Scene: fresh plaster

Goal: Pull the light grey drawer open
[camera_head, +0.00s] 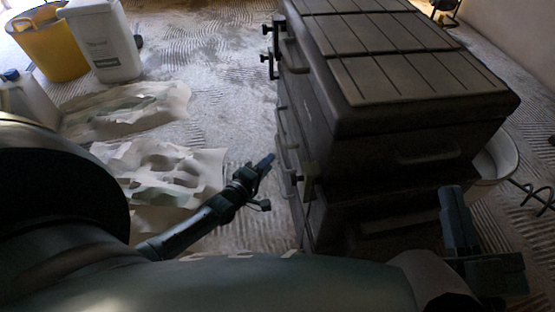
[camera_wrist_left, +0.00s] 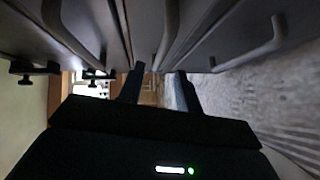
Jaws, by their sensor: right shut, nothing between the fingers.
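A dark chest (camera_head: 430,125) stands right of centre in the head view, its drawer fronts facing left and seen edge-on. In the dim light I cannot tell which drawer is the light grey one. My left gripper (camera_head: 267,162) is just left of the drawer fronts, apart from them in the head view. In the left wrist view its two fingers (camera_wrist_left: 159,75) are open, with a bar handle (camera_wrist_left: 169,28) showing in line with the gap between them. I cannot tell if they touch it. My right gripper (camera_head: 454,215) is shut and empty at the chest's near right side.
Dark clamp-like knobs (camera_head: 268,30) stick out from the chest's far left edge. Crumpled paper sheets (camera_head: 160,175), a yellow bucket (camera_head: 55,50) and a white canister (camera_head: 103,45) are at left.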

